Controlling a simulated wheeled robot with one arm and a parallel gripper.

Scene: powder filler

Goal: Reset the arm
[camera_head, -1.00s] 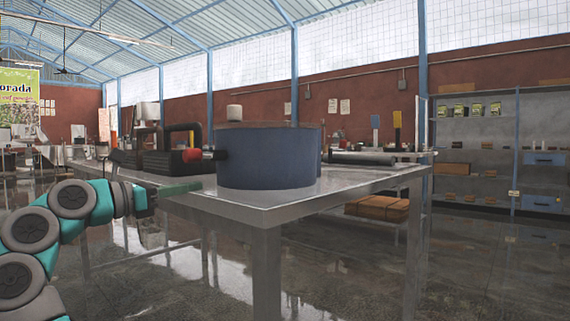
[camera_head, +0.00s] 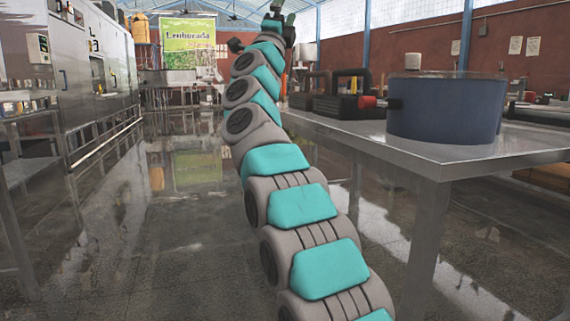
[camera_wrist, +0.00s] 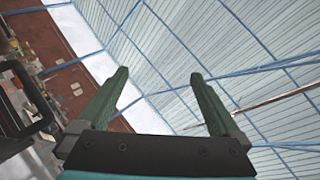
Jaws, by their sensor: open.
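My arm (camera_head: 290,180) stretches up and away from the bottom of the head view, left of the table. My gripper (camera_head: 278,12) is at its far end, near the top edge of that view, pointing upward. In the wrist view my gripper (camera_wrist: 158,76) shows two green fingers spread apart with nothing between them. Behind them are the roof and upper wall. The gripper is clear of the table (camera_head: 440,160) and of the blue round container (camera_head: 446,110) on it.
A black device with a red knob (camera_head: 368,102) stands beside the container. Steel machines (camera_head: 85,60) line the left side. A green banner (camera_head: 187,35) hangs at the back. The floor (camera_head: 150,220) left of my arm is open.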

